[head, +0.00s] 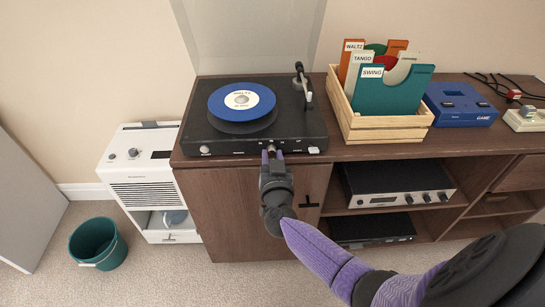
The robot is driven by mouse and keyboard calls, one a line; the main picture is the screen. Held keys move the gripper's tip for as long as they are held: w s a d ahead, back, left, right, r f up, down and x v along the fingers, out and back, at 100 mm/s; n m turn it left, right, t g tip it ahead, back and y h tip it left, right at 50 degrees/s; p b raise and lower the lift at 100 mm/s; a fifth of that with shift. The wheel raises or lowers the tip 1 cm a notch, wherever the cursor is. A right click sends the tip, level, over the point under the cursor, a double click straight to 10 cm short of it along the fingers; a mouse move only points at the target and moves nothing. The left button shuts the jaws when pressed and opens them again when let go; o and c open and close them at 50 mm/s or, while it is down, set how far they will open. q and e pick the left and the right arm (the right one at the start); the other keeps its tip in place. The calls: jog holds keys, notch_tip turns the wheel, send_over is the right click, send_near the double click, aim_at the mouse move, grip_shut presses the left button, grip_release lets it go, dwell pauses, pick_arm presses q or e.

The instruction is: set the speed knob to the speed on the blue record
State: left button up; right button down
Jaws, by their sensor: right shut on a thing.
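The blue record (217,101) lies on the platter of the black turntable (300,128), on top of the cabinet. Its pale centre label has dark print too small to read surely. My left gripper is out of view.
A wooden crate (385,134) of record sleeves stands right of the turntable, beside a blue game box (460,117). The turntable's clear lid (250,35) stands raised. The tonearm (303,85) rests at the right. A white appliance (150,195) and green bin (98,243) stand at left.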

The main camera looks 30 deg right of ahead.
jog(key=shift+m, duration=1.2)
jog(key=m, duration=0.4)
jog(key=shift+f, duration=0.15)
jog(key=shift+m, duration=1.2)
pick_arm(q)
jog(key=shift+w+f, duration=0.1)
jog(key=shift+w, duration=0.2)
pick_arm(e)
jog(key=shift+a, duration=0.1)
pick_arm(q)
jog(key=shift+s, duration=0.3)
pick_arm(e)
jog(key=shift+m, duration=0.5)
